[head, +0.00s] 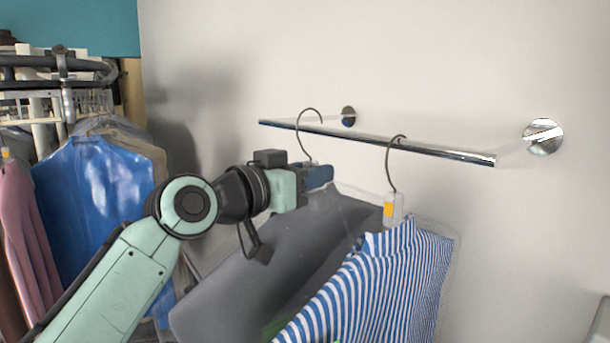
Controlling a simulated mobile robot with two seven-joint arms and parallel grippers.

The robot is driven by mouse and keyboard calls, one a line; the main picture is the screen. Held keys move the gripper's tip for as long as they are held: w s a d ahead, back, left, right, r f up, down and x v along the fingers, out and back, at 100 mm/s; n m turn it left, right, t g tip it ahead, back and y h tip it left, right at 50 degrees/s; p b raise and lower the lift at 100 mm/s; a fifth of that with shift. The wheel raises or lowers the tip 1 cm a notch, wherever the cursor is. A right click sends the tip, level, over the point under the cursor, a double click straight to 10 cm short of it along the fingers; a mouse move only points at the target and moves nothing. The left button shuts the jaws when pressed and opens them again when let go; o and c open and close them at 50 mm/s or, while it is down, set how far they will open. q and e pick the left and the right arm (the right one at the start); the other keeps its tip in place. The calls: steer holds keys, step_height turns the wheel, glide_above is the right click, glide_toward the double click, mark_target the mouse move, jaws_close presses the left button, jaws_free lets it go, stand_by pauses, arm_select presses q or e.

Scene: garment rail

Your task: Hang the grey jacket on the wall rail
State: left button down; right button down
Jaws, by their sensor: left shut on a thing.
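The grey jacket (270,250) hangs from a hanger with a thin dark hook (299,122) in the middle of the head view. My left gripper (319,176) is shut on this hanger just below the hook, hiding its neck. The hook's curve rises above the chrome wall rail (440,152) near its left part, and its shank crosses in front of the rail. I cannot tell whether the hook rests on the rail. My right gripper is not in view.
A blue-and-white striped shirt (375,285) hangs on the rail to the right, close to the jacket and overlapping it. The rail's right part near the wall mount (543,137) is bare. At left stands a rack with a blue garment (95,200) and a pink one (25,240).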

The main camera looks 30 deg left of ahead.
arm_select(q)
steer(key=shift+w+r, duration=0.1)
steer(key=shift+r, duration=0.1)
stand_by(0.3)
steer(key=shift+d+x, duration=0.25)
steer(key=shift+x, duration=0.95)
steer(key=shift+d+x, duration=0.2)
steer(key=shift+x, duration=1)
steer(key=shift+r, duration=0.1)
